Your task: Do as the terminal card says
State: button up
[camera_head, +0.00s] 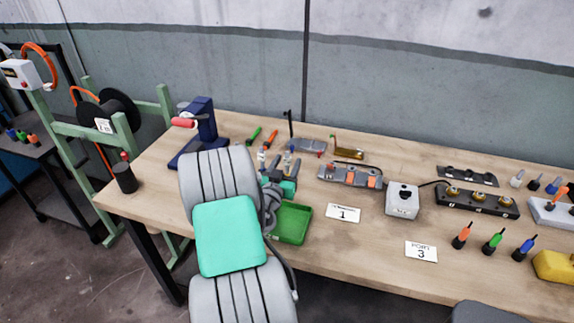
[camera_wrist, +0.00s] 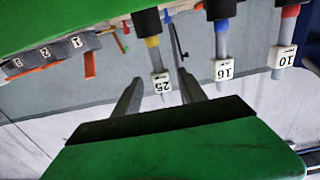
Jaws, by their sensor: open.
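A white card reading 1 (camera_head: 343,213) lies on the bench; its small upper line is too small to read. A grey terminal block (camera_head: 350,175) with orange levers stands behind it; in the wrist view the block (camera_wrist: 55,50) shows numbers 1, 2, 3. Grey pins with black collars carry tags 25 (camera_wrist: 161,84), 16 (camera_wrist: 223,69) and 10 (camera_wrist: 284,57), banded yellow, blue and red. My gripper (camera_wrist: 158,88) is open, with a finger on either side of tag 25 in the picture; contact cannot be told. My arm partly hides the gripper in the head view.
A green tray (camera_head: 292,223) sits at the bench's front edge. A blue press (camera_head: 200,132) with a red handle stands left. A white box (camera_head: 402,200), a black port block (camera_head: 478,203), a PORT 3 card (camera_head: 421,251) and coloured plugs (camera_head: 492,241) occupy the right.

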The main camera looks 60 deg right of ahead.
jog(key=d+p, duration=0.1)
jog(key=d, duration=0.1)
jog(key=w+d+p, duration=0.1)
jog(key=d, duration=0.1)
jog(key=shift+d, duration=0.2)
grip_shut()
dwell(0.4)
